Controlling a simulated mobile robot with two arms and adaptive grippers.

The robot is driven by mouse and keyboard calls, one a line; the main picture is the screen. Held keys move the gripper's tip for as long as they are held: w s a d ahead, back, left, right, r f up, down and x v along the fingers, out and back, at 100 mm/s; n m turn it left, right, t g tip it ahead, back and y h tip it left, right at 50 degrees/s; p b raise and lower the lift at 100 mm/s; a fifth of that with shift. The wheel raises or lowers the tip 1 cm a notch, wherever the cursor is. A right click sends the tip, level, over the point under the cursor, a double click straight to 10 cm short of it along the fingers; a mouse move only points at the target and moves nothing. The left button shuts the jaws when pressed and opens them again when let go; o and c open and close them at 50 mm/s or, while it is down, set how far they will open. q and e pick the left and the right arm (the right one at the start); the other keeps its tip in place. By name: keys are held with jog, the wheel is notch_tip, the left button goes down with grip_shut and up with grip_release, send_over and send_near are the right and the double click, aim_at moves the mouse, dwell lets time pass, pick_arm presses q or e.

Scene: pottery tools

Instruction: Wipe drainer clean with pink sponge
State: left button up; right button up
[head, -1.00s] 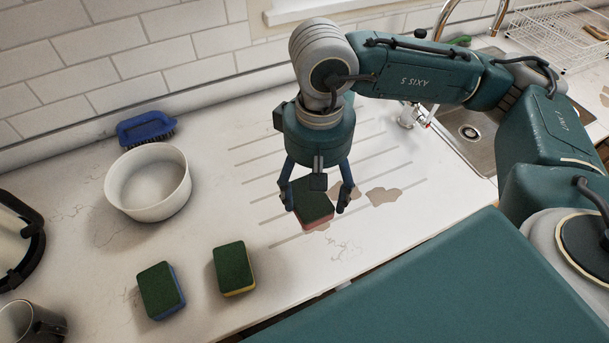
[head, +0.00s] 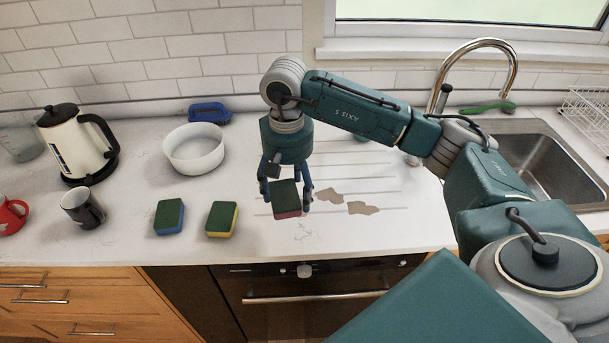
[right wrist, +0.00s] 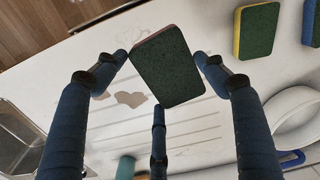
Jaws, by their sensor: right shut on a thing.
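The pink sponge (head: 287,198), with a dark green top and a pinkish lower layer, is gripped between the fingers of my right gripper (head: 286,194). It also shows tilted between the fingers in the right wrist view (right wrist: 168,66). The drainer (head: 376,180) is the grooved part of the white worktop, left of the sink. Two brown stains lie on it, one (head: 330,197) just right of the sponge and one (head: 363,208) further right. The sponge is over the drainer's left part; I cannot tell whether it touches the surface. My left gripper is not in view.
A blue-and-green sponge (head: 169,217) and a yellow-and-green sponge (head: 221,219) lie to the left. The sink (head: 545,170) and tap (head: 511,65) are right.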

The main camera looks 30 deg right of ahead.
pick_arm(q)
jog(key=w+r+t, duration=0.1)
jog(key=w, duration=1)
pick_arm(e)
jog(key=shift+m, duration=0.8)
jog(key=w+d+f, duration=0.1)
jog(key=f, duration=0.1)
jog(key=w+d+f+b, duration=0.1)
jog(key=d+f, duration=0.1)
jog(key=f, duration=0.1)
jog(key=w+d+f, duration=0.1)
jog(key=d+f, duration=0.1)
jog(key=shift+d+f+b, duration=0.15)
jog(key=shift+d+b, duration=0.1)
jog(key=shift+b, duration=0.15)
jog(key=shift+f, duration=0.5)
jog(key=shift+f+b, duration=0.15)
jog(key=shift+b, duration=0.25)
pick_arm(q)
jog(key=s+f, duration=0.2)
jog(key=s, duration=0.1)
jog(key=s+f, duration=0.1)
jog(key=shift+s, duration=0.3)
